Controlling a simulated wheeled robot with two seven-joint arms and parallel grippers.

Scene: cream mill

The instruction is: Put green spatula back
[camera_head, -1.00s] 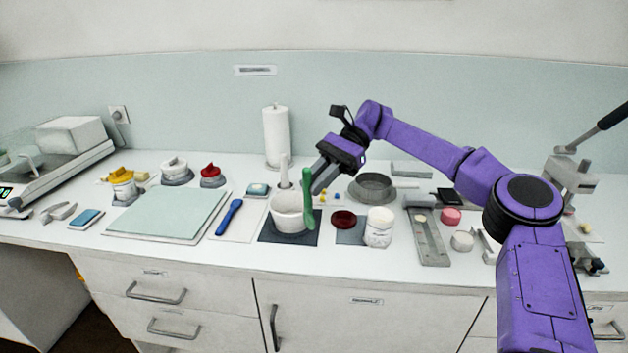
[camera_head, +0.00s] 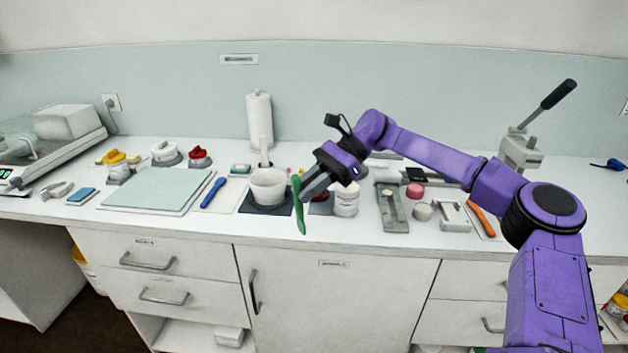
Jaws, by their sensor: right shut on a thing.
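The green spatula (camera_head: 299,207) hangs upright in my right gripper (camera_head: 304,190), which is shut on it. A blue spatula (camera_head: 214,192) lies on a white mat (camera_head: 229,201) left of the mortar. My left gripper is not in view.
A white jar (camera_head: 346,201) and a dark red lid (camera_head: 321,208) stand close right of the gripper. Farther right are a grey metal tray (camera_head: 392,210), a pink puck (camera_head: 414,190) and a press (camera_head: 520,150). A pale board (camera_head: 160,192) lies at left.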

